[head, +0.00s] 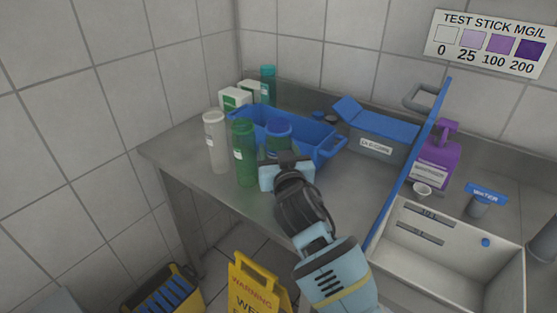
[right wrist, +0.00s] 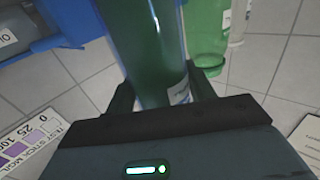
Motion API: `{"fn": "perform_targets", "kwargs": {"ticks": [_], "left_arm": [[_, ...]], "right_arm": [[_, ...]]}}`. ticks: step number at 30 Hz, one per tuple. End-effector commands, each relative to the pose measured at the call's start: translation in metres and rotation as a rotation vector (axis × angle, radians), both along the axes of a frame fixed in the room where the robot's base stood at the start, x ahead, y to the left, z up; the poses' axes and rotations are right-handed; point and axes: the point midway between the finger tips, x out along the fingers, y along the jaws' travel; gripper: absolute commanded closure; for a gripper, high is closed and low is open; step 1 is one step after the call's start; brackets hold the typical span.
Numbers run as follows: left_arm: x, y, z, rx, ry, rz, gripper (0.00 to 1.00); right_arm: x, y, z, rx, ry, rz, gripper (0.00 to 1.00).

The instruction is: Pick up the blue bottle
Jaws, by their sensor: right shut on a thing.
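My right gripper (head: 284,164) is shut on the bottle, with a finger on either side in the right wrist view (right wrist: 160,92). I cannot tell whether the bottle touches the counter. My left gripper is not in view.
A green bottle (head: 243,155) and a whitish bottle (head: 215,145) stand close left on the steel counter (head: 185,150). The blue crate (head: 325,152) is behind. A blue divider (head: 408,165), purple pump bottle (head: 436,165) and sink (head: 440,265) are right. A yellow warning sign (head: 250,285) stands below.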

Motion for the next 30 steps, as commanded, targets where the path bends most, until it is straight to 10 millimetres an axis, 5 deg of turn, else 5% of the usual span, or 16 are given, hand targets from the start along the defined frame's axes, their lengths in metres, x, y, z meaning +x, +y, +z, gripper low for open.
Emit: {"fn": "perform_targets", "kwargs": {"ticks": [18, 30], "left_arm": [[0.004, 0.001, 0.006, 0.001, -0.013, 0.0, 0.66], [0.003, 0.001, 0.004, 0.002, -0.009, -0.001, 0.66]], "right_arm": [[-0.118, -0.034, 0.012, 0.001, 0.0, 0.0, 0.68], [-0.153, -0.045, 0.017, -0.001, -0.001, 0.0, 0.68]]}}
